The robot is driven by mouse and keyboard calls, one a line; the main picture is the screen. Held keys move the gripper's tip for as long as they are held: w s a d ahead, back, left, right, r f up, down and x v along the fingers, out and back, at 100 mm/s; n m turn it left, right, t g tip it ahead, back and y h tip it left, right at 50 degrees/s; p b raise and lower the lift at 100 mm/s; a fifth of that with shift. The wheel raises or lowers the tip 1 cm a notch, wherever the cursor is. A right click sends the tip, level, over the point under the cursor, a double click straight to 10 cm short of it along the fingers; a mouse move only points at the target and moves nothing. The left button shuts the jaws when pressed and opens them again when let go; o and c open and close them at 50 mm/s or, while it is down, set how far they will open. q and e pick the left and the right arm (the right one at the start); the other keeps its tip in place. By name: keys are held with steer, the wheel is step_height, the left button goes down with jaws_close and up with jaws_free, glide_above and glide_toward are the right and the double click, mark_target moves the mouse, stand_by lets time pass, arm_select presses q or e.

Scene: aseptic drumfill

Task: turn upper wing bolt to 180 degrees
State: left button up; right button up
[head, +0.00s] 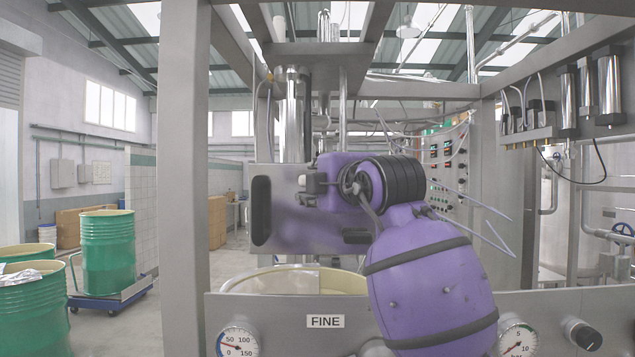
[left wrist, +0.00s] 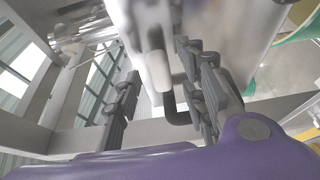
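My left gripper (head: 308,188) is in front of a steel plate (head: 290,236) in the head view, its dark fingers at the plate's middle. In the left wrist view the two dark fingers of the gripper (left wrist: 162,105) stand apart. Between them are a pale blurred cylinder (left wrist: 156,68) and a dark bent rod (left wrist: 171,103), the rod nearer the right-hand finger. I cannot tell whether either is the upper wing bolt, or whether a finger touches them. My purple arm hides part of the plate. My right gripper is not in view.
A steel frame post (head: 182,180) stands left of the plate. Green drums (head: 108,250) stand at far left.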

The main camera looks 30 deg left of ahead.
arm_select(q)
steer(key=v, duration=1.2)
stand_by(0.4)
